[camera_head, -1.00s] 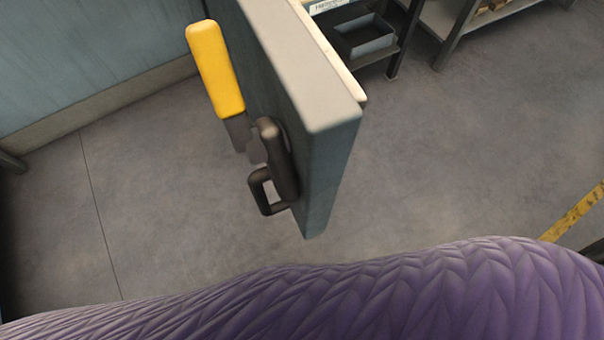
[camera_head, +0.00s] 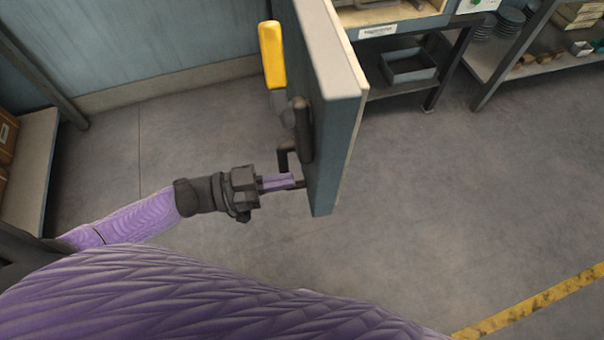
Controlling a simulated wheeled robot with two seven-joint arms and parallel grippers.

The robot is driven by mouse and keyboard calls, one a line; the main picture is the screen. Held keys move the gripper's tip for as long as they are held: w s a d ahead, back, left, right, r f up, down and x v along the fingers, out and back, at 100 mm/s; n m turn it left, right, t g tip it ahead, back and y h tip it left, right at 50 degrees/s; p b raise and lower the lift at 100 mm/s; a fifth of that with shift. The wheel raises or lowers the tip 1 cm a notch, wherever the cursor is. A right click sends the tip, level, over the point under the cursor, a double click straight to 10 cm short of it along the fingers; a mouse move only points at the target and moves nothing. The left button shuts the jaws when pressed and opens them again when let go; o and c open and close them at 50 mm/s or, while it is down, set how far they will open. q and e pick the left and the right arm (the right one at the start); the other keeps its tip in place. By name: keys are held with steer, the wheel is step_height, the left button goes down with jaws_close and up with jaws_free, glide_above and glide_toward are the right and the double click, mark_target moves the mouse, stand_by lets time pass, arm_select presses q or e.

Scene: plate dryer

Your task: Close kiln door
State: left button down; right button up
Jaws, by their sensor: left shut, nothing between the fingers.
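The kiln door (camera_head: 331,110) is a thick grey-blue slab with a pale inner lining, seen from above and standing open. A yellow lever handle (camera_head: 272,55) and a dark bracket handle (camera_head: 302,130) sit on its left, outer face. My left gripper (camera_head: 292,181) is shut and empty. Its fingertips are at the lower part of the dark bracket, close to the door's outer face; I cannot tell whether they touch. My right gripper is not in view.
A shelf unit with a grey bin (camera_head: 409,68) stands behind the door, and another shelf (camera_head: 540,60) at the upper right. A shelf with boxes (camera_head: 35,165) is at the left. Open floor (camera_head: 440,200) lies right of the door, with a yellow line (camera_head: 530,303).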

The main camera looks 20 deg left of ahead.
mark_target(316, 176)
arm_select(q)
steer(key=shift+x, duration=1.85)
